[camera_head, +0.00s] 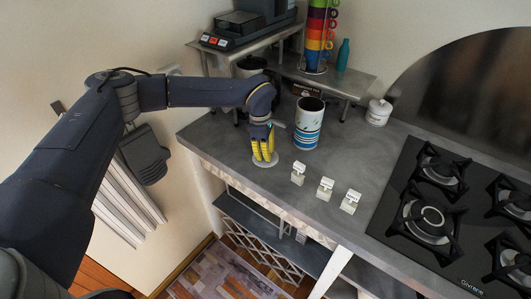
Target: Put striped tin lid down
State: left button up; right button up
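The striped tin (307,129), white with blue bands, stands upright on the grey counter, and its dark open top shows. A pale round disc, which looks like the tin's lid (272,163), lies flat at or just above the counter near its front edge, to the left of and nearer than the tin. My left gripper (264,157) points down with its yellow fingertips at the lid and hides part of it. The fingers look close together, but whether they grip the lid I cannot tell. My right gripper is not in view.
Several small white card holders (325,188) stand right of the lid along the front edge. A black gas hob (450,215) fills the right. A white lidded jar (378,112) and a raised shelf (340,82) with stacked coloured cups (319,35) are behind. Counter between tin and hob is clear.

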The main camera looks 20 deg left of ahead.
pick_arm(q)
jog(key=o, duration=0.3)
jog(key=shift+o, duration=0.2)
jog(key=shift+r, duration=0.1)
notch_tip(320, 180, up, 12)
jog(key=a, duration=0.1)
dwell(0.4)
jog(key=shift+s, duration=0.1)
